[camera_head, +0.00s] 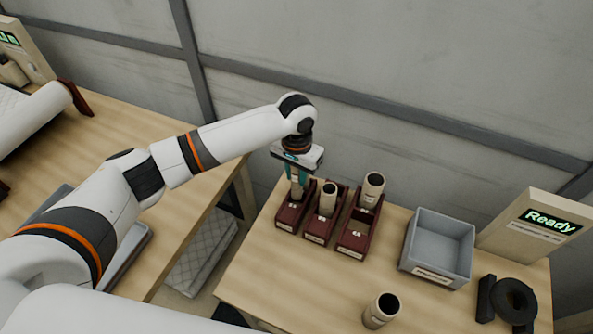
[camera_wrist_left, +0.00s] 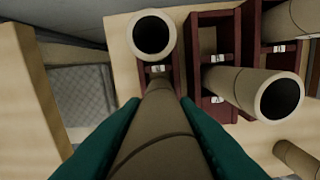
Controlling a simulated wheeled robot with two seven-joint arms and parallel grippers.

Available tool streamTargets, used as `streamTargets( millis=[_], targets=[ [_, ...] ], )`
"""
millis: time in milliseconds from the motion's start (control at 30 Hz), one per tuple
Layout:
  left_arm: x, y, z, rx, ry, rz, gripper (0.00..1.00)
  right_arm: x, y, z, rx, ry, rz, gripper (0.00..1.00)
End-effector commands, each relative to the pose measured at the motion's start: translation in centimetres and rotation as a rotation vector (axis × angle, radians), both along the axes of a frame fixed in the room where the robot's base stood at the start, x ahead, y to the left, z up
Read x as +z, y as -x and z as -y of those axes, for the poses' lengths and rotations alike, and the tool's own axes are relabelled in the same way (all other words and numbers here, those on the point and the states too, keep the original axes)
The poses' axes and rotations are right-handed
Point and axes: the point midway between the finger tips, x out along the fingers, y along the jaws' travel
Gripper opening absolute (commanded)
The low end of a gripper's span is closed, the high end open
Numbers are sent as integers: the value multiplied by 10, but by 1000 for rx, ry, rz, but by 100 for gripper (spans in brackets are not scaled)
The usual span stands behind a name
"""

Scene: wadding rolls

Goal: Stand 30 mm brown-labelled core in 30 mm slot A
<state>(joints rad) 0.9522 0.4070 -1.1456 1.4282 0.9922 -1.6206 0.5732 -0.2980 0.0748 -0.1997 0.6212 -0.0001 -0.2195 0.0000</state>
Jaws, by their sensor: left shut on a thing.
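My left gripper (camera_head: 297,182) is at the leftmost dark red holder (camera_head: 287,221), its teal fingers pointing down. It is shut on a tan core (camera_wrist_left: 155,125), which runs down between the fingers in the left wrist view. The core's lower end is over or in that holder; I cannot tell whether it rests on the bottom. Another open-topped core (camera_wrist_left: 155,33) shows just beyond it in the wrist view. No brown label can be made out on the held core, and I cannot read the slot letters.
The middle holder (camera_head: 317,238) and right holder (camera_head: 352,245) each have a core, (camera_head: 328,205) and (camera_head: 371,192). A loose core (camera_head: 377,315) stands at the table front. A grey bin (camera_head: 432,270), black roll stand (camera_head: 510,300) and Ready sign (camera_head: 530,225) are right.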

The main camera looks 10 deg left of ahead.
Motion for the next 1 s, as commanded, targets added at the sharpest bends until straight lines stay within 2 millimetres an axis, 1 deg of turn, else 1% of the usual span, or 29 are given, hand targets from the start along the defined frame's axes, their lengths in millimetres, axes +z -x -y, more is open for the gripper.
streamTargets(
  millis=[600,800,1000],
  targets=[
    [-44,0,0,1,1,-1,5,-9,3,4,2,5,-5,61],
    [-52,0,1,0,1,0,5,-11,3,6,2,7,-5,61],
    [-54,0,1,0,1,0,5,-11,3,6,2,8,-6,61]
  ],
)
